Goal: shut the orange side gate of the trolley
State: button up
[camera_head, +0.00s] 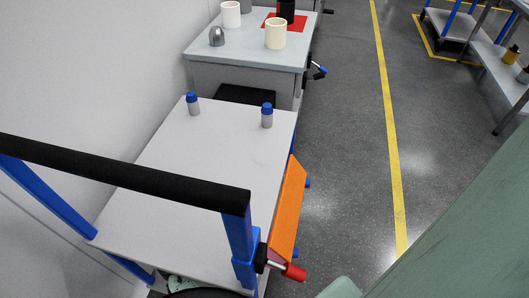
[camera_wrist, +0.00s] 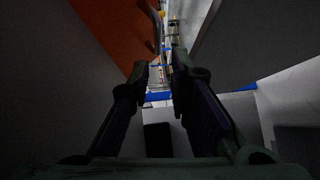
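The trolley (camera_head: 185,150) has a pale flat top, blue posts and a black push bar (camera_head: 130,172) across its near end. Its orange side gate (camera_head: 287,215) is along the right side and seems to lean outward, with a gap from the near blue post. A red-tipped lever (camera_head: 293,272) sits at the foot of that post. In the wrist view an orange surface (camera_wrist: 115,30), probably the gate, fills the upper left. My gripper (camera_wrist: 161,68) has its two dark fingers apart with nothing between them. My gripper does not clearly show in the head view.
Two blue-capped bottles (camera_head: 193,104) (camera_head: 267,116) stand at the trolley's far end. Beyond is a grey bench (camera_head: 200,50) with cups. Open floor (camera_head: 345,150) with a yellow line (camera_head: 390,130) lies to the right. A shelf rack (camera_head: 495,60) stands at the upper right.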

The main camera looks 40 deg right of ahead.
jog(key=shift+w+a+r, duration=0.1)
jog(key=shift+a, duration=0.95)
jog(key=shift+c, duration=0.3)
jog(key=shift+n+h, duration=0.5)
jog(key=w+b, duration=0.1)
jog(key=w, duration=0.1)
jog(key=w+b, duration=0.1)
jog(key=w, duration=0.1)
jog(key=w+a+f+b, duration=0.1)
jog(key=shift+w+a, duration=0.1)
jog(key=shift+w, duration=0.3)
grip_shut()
jog(key=s+d+p, duration=0.1)
jog(key=d, duration=0.3)
jog(key=s+d+p, duration=0.1)
jog(key=d, duration=0.3)
jog(key=s+d+p, duration=0.1)
jog(key=d, duration=0.3)
jog(key=shift+s+d+r+p, duration=0.15)
jog(key=shift+s+r+p, duration=0.15)
jog(key=shift+p, duration=0.1)
